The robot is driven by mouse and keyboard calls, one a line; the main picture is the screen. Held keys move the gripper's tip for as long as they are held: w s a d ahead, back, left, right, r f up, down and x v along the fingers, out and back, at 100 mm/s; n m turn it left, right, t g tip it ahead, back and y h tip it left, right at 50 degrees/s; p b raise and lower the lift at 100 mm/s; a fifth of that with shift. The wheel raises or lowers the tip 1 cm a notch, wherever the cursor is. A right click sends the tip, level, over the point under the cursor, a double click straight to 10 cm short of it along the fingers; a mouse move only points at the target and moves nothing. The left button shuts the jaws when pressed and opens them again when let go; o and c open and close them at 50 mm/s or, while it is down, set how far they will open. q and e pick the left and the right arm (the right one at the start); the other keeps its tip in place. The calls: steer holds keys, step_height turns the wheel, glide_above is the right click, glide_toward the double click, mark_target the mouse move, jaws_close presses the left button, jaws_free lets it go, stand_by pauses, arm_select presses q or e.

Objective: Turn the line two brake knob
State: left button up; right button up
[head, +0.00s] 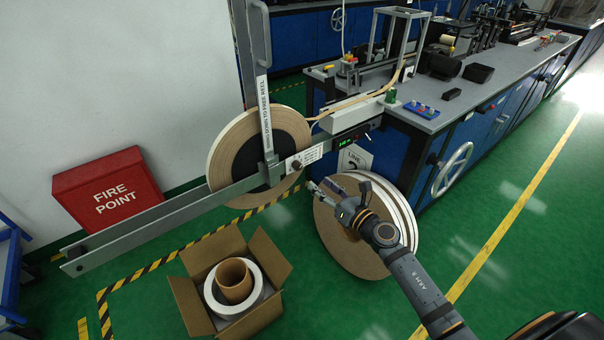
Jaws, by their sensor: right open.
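A small dark round knob (297,164) sits on the grey rail beside a white label, just right of the mounted tape reel (225,135). A white sign reading LINE 2 (355,158) hangs on the bench front to its right. My right gripper (320,186) is open and empty, below and right of the knob and apart from it. It is in front of large reels (340,245) leaning by the bench. My left gripper is not in view.
A grey upright bar (266,115) labelled to swing down crosses the mounted reel. An open carton (197,305) with a roll stands on the floor below the rail (150,222). A red FIRE POINT box (110,186) is at left. Green floor is clear at right.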

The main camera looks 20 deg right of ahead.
mark_target(300, 167)
steer(key=x, duration=0.5)
steer(key=shift+w+a+r+p, duration=0.1)
steer(key=shift+w+p, duration=0.1)
steer(key=shift+p, duration=0.1)
steer(key=x, duration=0.4)
steer(key=shift+w, duration=0.2)
steer(key=shift+a, duration=0.1)
steer(key=c, duration=0.9)
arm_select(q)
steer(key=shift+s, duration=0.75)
arm_select(e)
jaws_close()
